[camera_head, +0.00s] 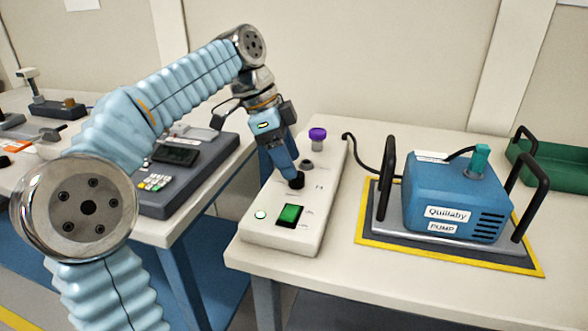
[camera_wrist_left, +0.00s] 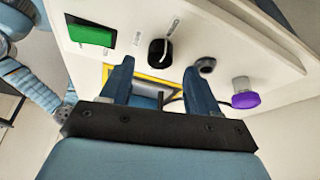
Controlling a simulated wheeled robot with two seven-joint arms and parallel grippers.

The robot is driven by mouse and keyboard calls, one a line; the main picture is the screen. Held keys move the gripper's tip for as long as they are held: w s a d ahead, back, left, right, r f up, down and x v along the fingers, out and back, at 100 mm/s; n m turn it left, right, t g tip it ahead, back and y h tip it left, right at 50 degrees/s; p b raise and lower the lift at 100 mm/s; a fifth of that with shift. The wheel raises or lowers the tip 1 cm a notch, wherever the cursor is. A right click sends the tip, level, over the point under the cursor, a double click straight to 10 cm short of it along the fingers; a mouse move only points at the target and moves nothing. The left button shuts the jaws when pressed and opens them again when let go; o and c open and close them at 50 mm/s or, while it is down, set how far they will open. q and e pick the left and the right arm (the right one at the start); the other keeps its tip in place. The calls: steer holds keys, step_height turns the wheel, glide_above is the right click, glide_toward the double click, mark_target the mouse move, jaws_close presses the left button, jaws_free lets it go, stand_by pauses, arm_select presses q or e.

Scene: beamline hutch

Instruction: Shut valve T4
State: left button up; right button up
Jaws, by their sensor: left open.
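A cream control box (camera_head: 262,230) stands on the right-hand table. On it are a black knob (camera_head: 297,182) with a pale pointer line, a lit green switch (camera_head: 291,214), a small grey round fitting (camera_head: 307,164) and a purple knob (camera_head: 317,135). I can read no T4 label. My left gripper (camera_head: 288,174) is at the black knob, partly covering it. In the left wrist view the gripper (camera_wrist_left: 157,68) is open and empty, and the black knob (camera_wrist_left: 160,51) shows between and just past its fingertips; contact cannot be told. My right gripper is out of view.
A blue pump (camera_head: 450,200) with black handles and a teal fitting sits on a yellow-edged mat (camera_head: 450,262), right of the box. A dark cable runs from it. A grey keypad device (camera_head: 170,185) stands on the left table. A green tray (camera_head: 560,175) is far right.

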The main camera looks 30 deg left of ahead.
mark_target(297, 180)
arm_select(q)
steer(key=shift+x, duration=1.7)
steer(key=shift+c, duration=0.2)
steer(key=c, duration=1)
